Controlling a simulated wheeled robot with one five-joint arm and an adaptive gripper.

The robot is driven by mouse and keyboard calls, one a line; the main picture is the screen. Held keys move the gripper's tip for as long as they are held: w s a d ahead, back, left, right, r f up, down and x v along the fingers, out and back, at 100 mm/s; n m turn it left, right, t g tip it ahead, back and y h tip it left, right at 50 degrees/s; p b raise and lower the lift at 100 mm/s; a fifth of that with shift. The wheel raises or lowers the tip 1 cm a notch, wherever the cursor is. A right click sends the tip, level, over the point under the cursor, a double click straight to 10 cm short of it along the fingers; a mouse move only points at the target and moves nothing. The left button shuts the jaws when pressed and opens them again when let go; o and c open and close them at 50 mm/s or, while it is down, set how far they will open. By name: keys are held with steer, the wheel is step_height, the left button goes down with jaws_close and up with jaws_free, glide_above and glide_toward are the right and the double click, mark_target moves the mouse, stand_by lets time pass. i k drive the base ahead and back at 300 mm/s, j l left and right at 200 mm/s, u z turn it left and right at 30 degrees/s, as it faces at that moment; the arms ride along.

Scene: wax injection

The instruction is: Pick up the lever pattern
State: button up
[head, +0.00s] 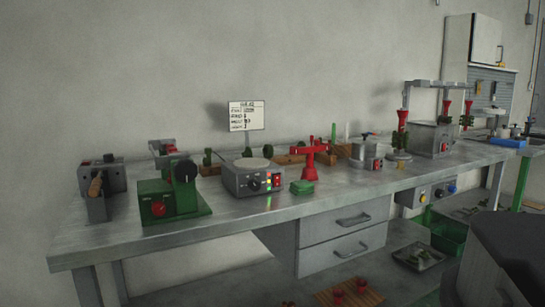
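I cannot tell for sure which thing is the lever pattern, as the small parts are too far off to make out. Small dark green pieces stand around a wooden rack (290,159) at the back of the bench. More small green pieces lie in a grey tray (418,257) below the bench.
The long metal bench (130,241) carries a green machine (173,193), a grey control box with a round plate (252,180), a red stand (310,160) and a grey pot (367,154). Drawers (342,232) sit below. A green crate (449,238) stands underneath. The front left bench top is clear.

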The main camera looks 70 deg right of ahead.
mark_target(207, 161)
steer(key=z, duration=1.95)
